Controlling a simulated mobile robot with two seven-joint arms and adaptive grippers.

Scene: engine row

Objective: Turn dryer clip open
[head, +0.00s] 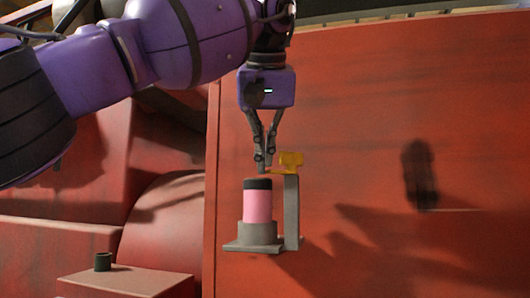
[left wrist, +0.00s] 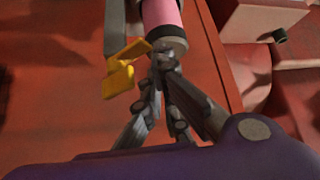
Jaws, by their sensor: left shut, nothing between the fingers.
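The dryer is a pink cylinder (head: 258,205) with a dark top band, standing upright in a grey holder (head: 254,235) on the red panel. The yellow clip (head: 291,160) sits on top of the grey post (head: 291,205) right of the cylinder, with a thin arm reaching left over the cylinder's top. My left gripper (head: 263,170) points down, shut and empty, with its fingertips just above the cylinder's top, beside the clip's thin arm. In the left wrist view the clip (left wrist: 119,78) is left of the fingertips (left wrist: 165,62); I cannot tell whether they touch. My right gripper is not in view.
The large red panel (head: 350,80) fills the right side behind the holder. A red block (head: 125,284) with a small dark cylinder (head: 103,261) is at lower left. Space right of the post is free, with only shadows on the panel.

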